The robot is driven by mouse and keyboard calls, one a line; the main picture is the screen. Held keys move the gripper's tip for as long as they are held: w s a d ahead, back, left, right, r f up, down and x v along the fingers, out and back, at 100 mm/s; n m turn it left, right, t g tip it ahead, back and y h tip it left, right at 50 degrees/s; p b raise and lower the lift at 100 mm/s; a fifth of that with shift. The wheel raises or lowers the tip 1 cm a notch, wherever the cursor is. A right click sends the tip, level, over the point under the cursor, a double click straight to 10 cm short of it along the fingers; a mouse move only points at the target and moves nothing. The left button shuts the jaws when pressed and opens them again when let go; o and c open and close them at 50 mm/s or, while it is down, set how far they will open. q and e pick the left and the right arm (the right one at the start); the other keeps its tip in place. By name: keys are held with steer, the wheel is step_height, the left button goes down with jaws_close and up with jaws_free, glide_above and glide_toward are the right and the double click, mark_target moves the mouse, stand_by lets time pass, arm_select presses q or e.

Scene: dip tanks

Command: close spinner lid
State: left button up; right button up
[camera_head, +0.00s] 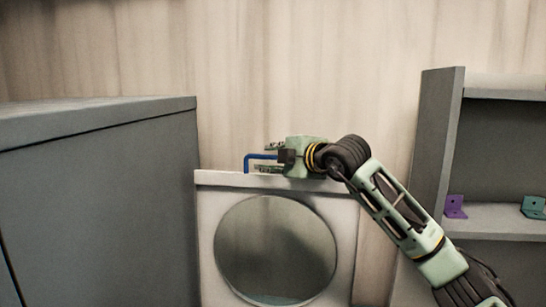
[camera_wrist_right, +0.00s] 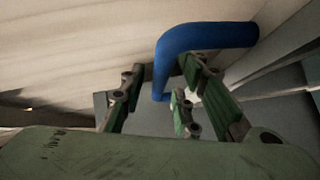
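The spinner (camera_head: 207,235) is a pale box with a large round dark window (camera_head: 275,248) in its front. A thin pale top edge, perhaps its lid (camera_head: 225,179), runs along the upper rim; whether it is raised or closed I cannot tell. A blue bent handle (camera_head: 247,162) stands at the top, and it also shows in the right wrist view (camera_wrist_right: 205,36). My right gripper (camera_head: 267,157) is open at the handle, with its fingers (camera_wrist_right: 157,92) apart and the bar between or just past them. Contact is unclear. My left gripper is not in view.
A large grey cabinet (camera_head: 110,200) stands close on the left, its top higher than the spinner. A grey shelf unit (camera_head: 432,150) on the right holds a purple bracket (camera_head: 455,206) and a teal bracket (camera_head: 533,207). A pale panelled wall (camera_head: 300,70) is behind.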

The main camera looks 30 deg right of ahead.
steer(key=shift+c, duration=0.5)
jaws_close()
steer(key=shift+f, duration=0.1)
